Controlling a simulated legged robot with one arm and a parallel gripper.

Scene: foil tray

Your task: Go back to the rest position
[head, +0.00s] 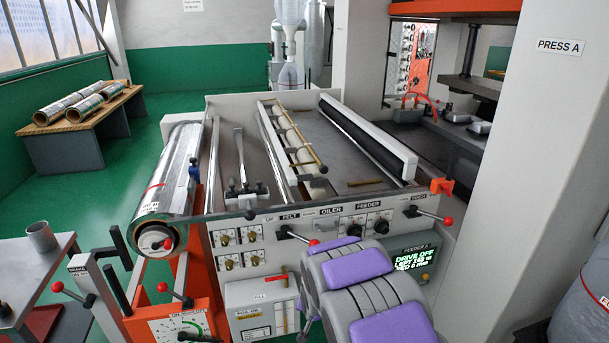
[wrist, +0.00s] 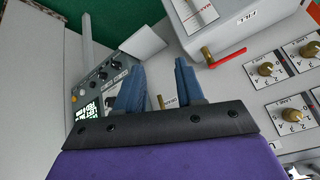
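My gripper (wrist: 159,66) shows in the wrist view with its two blue fingers apart and nothing between them. Its fingers point at the front of the feeder machine. In the head view my purple and grey arm is folded at the bottom centre, in front of the machine, and hides its own gripper. The machine's front panel (head: 212,213) carries knobs, levers and labels. A red-handled lever (wrist: 228,58) with a brass end lies just right of the fingers in the wrist view. I cannot tell whether the fingers touch anything.
A foil roll (head: 172,185) hangs at the machine's left. A small table with a grey cup (head: 41,237) stands at lower left. Red-knobbed levers (head: 163,287) stick out. The feeder screen (head: 408,264) is lit right of my arm. A press column (head: 520,190) bounds the right side.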

